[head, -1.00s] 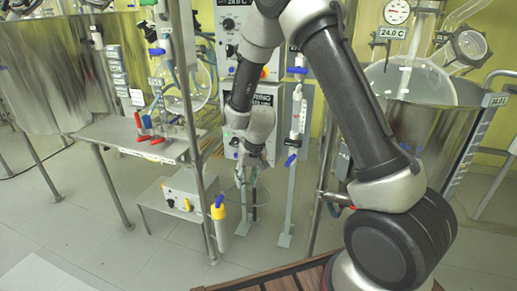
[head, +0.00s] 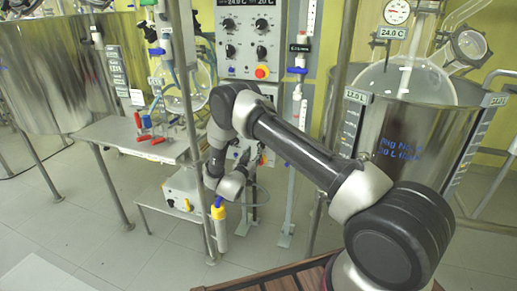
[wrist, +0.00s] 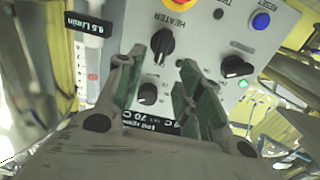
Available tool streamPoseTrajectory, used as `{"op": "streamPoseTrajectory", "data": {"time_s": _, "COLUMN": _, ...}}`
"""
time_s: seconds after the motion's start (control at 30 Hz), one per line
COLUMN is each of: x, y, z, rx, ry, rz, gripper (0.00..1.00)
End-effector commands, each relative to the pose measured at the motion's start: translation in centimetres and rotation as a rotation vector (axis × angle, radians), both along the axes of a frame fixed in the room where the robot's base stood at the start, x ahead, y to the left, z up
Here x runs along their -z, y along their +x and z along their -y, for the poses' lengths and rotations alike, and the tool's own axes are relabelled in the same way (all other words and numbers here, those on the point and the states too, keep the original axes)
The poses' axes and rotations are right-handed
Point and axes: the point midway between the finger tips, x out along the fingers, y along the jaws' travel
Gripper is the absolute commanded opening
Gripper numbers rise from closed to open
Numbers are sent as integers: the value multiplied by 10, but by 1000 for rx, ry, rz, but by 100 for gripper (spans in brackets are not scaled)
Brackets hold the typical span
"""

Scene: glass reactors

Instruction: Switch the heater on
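In the wrist view a grey control panel (wrist: 205,45) fills the upper middle. A black rotary knob (wrist: 162,43) sits by the label HEATER, its grip roughly upright in the picture. My gripper (wrist: 158,68) is open and empty, with green pads on its fingers. The heater knob shows between and beyond the fingertips, and no contact is visible. A second black knob (wrist: 147,94) shows lower between the fingers. In the head view my gripper is too small and hidden to make out at the end of my folded arm.
A third knob (wrist: 236,67), a blue button (wrist: 261,20) and a lit green lamp (wrist: 243,84) lie to the right on the panel. In the head view a steel vessel (head: 405,130) stands right, and a metal table (head: 125,135) with red-handled parts stands left.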

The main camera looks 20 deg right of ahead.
Motion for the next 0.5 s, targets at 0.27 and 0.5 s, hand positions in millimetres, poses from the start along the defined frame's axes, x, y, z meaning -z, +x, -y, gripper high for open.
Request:
{"op": "streamPoseTrajectory", "data": {"time_s": 0.27, "x": 0, "y": 38, "z": 28, "rx": 0, "ry": 2, "rz": -1, "gripper": 37}}
{"op": "streamPoseTrajectory", "data": {"time_s": 0.5, "x": 0, "y": 55, "z": 40, "rx": -3, "ry": 2, "rz": -1, "gripper": 37}}
